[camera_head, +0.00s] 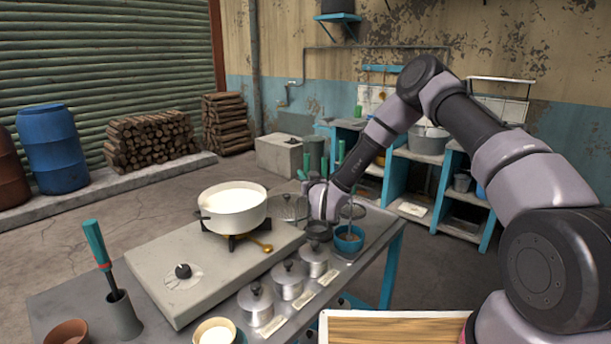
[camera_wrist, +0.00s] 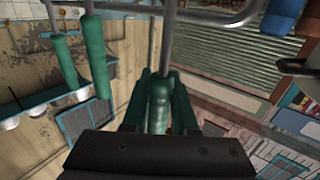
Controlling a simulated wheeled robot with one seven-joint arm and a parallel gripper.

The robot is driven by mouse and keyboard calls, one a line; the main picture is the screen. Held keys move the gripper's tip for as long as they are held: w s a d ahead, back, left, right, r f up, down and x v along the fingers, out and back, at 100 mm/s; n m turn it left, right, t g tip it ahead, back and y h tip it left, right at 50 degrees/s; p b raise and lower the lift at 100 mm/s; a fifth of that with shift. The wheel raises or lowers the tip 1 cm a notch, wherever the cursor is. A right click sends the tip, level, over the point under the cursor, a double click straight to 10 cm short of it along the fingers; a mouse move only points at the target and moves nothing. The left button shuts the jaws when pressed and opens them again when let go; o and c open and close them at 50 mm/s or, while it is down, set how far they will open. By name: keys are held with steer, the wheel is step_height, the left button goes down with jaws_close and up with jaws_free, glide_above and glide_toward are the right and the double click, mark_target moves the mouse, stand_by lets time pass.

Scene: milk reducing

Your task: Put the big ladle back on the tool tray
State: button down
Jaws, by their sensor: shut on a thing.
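My gripper (camera_head: 324,200) is at the far right end of the metal table, beside a group of upright green-handled tools (camera_head: 306,166). In the wrist view my gripper (camera_wrist: 160,88) is shut on a green handle (camera_wrist: 159,108), which I take to be the big ladle's; a metal shaft runs on from it. The ladle's bowl cannot be made out. Other green-handled tools (camera_wrist: 66,62) stand close by in the wrist view, near a metal rail (camera_wrist: 215,14). The tool tray cannot be told clearly behind my gripper.
A white pot (camera_head: 233,212) of milk sits on the burner of a grey stove (camera_head: 165,262). Lidded canisters (camera_head: 256,304) line the table's front. A teal bowl (camera_head: 348,240) stands right below my gripper. A green-handled tool (camera_head: 98,247) stands in a grey cup (camera_head: 120,318) at left.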

steer(key=shift+f, duration=0.1)
steer(key=c, duration=0.7)
jaws_free()
steer(key=shift+s, duration=0.1)
steer(key=v, duration=1.2)
